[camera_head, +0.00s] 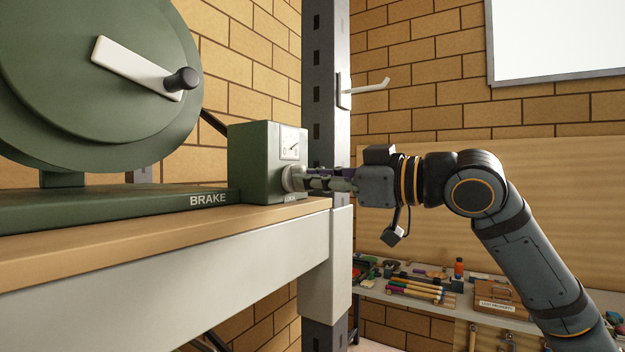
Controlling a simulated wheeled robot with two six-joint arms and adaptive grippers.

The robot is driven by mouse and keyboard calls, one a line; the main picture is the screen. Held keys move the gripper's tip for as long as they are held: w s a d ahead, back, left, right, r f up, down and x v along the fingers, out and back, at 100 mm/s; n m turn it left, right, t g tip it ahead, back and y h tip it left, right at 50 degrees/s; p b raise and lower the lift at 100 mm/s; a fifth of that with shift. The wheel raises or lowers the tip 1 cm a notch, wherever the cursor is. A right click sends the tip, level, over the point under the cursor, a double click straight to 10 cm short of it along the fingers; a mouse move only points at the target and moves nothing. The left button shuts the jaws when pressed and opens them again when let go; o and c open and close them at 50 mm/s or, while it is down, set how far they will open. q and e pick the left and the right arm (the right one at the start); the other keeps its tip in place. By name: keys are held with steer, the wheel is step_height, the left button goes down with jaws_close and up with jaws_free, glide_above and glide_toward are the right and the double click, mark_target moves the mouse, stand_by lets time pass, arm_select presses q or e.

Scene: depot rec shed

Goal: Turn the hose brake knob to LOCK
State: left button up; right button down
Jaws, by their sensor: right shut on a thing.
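The green hose reel (100,85) with a white crank arm and black handle stands on a green base (120,206) marked BRAKE. The pale round brake knob (292,179) sticks out of that face. My right gripper (308,180) comes in from the right and is shut on the knob, its fingers hiding part of it. The knob's exact angle cannot be told. My left gripper is not in view.
The box and reel stand on a wooden shelf top (170,240) with a pale front edge. A dark upright post (326,110) with a white hook (368,88) rises just behind the gripper.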

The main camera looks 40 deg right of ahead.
steer(key=shift+a+f+m, duration=0.1)
steer(key=shift+f+m, duration=0.05)
steer(key=shift+m, duration=0.65)
steer(key=shift+f+m, duration=0.1)
steer(key=shift+m, duration=0.7)
steer(key=c, duration=1.3)
jaws_free()
steer(key=shift+s, duration=0.1)
steer(key=shift+c, duration=0.2)
steer(key=shift+r, duration=0.15)
steer(key=shift+r, duration=0.1)
step_height(320, 180, up, 10)
